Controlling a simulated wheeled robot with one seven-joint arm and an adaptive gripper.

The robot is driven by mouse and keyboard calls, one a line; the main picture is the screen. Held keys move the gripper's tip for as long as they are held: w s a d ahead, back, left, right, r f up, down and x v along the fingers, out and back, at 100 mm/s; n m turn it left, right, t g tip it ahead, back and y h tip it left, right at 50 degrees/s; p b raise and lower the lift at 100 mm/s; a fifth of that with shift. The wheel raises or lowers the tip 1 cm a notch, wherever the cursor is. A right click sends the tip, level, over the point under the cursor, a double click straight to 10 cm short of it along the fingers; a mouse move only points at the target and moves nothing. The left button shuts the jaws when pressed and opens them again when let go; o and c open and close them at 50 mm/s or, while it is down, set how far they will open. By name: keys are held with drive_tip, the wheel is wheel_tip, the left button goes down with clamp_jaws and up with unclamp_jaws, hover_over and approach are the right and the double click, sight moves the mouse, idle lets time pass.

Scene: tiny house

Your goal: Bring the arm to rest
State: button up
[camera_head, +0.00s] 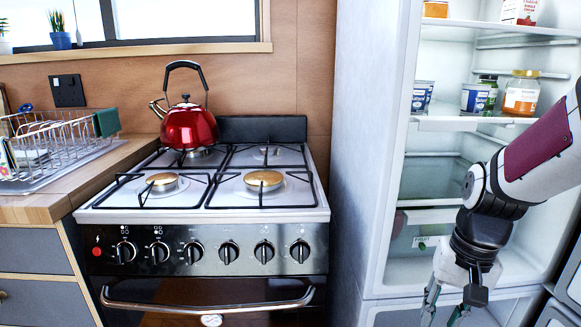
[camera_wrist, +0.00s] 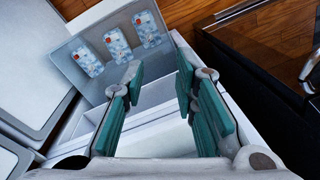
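My gripper (camera_head: 446,305) hangs pointing down in front of the lower part of the open fridge, at the bottom right of the head view. My arm, white with a dark red band, reaches in from the right edge and bends down at the wrist. In the wrist view my gripper (camera_wrist: 158,76) shows its two teal-padded fingers spread apart with nothing between them. Below the fingers is a pale open compartment (camera_wrist: 160,130). Beyond them is a grey surface with three blue-and-white packages (camera_wrist: 117,46) with red spots.
The fridge (camera_head: 366,150) stands open, with jars (camera_head: 521,95) and cups on its shelves. Left of it is a stove (camera_head: 205,210) with a red kettle (camera_head: 188,127). A dish rack (camera_head: 50,140) is on the counter. Wooden floor shows in the wrist view.

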drive_tip(key=s+a+r+n, duration=0.1)
drive_tip(key=s+a+r, duration=0.15)
drive_tip(key=s, duration=0.55)
drive_tip(key=s+a+r+n, duration=0.2)
drive_tip(key=s+r, duration=0.2)
drive_tip(key=s, duration=0.3)
drive_tip(key=s+a+r+n, duration=0.1)
drive_tip(key=s+a+r, duration=0.2)
drive_tip(key=s, duration=0.5)
wheel_tip(320, 180, up, 30)
drive_tip(key=t+p, duration=0.4)
drive_tip(key=p, duration=2.5)
drive_tip(key=shift+w+d+n+h, duration=0.15)
drive_tip(key=shift+d+n+h, duration=0.15)
drive_tip(key=shift+d+h, duration=0.15)
